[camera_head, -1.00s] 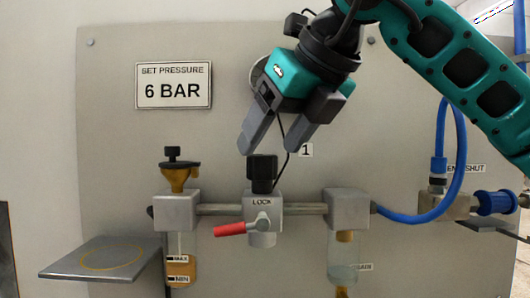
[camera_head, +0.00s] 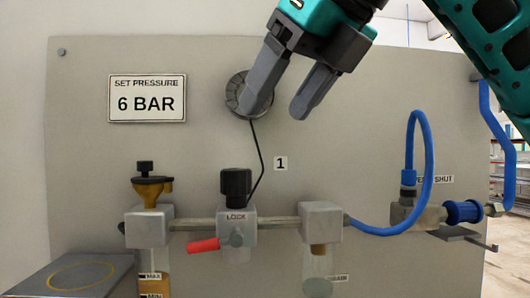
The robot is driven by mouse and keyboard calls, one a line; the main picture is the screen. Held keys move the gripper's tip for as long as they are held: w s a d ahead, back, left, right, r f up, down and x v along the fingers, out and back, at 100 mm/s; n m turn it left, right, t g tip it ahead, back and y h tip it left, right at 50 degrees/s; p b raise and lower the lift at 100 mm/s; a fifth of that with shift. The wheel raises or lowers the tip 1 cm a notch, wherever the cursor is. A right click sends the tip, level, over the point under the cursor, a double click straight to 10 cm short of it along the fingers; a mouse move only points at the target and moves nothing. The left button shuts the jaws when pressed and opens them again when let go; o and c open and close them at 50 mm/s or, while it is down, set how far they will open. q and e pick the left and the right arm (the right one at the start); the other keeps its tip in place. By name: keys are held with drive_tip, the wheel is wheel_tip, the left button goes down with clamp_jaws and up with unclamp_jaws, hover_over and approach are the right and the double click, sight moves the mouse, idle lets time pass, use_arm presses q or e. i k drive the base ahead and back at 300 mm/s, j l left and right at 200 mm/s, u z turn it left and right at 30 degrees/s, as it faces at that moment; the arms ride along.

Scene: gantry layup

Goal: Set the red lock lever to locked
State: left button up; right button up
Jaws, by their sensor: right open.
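The red lock lever (camera_head: 204,245) sits on the front of the middle regulator block (camera_head: 243,225), under the word LOCK. Its red grip points left and slightly down from a grey pivot. A black knob (camera_head: 236,184) stands on top of that block. My right gripper (camera_head: 274,112) is open and empty, above and to the right of the knob, in front of the panel. It is well above the lever and touches nothing that I can see. My left gripper is not in view.
A round gauge (camera_head: 235,92) is partly behind my right gripper's finger, with a thin black line running down from it. A filter with a brass top (camera_head: 150,190) stands left. A blue hose (camera_head: 428,150) loops right. A shelf (camera_head: 70,278) juts out lower left.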

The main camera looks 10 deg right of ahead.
sight(236, 240)
drive_tip(key=k+l, duration=0.8)
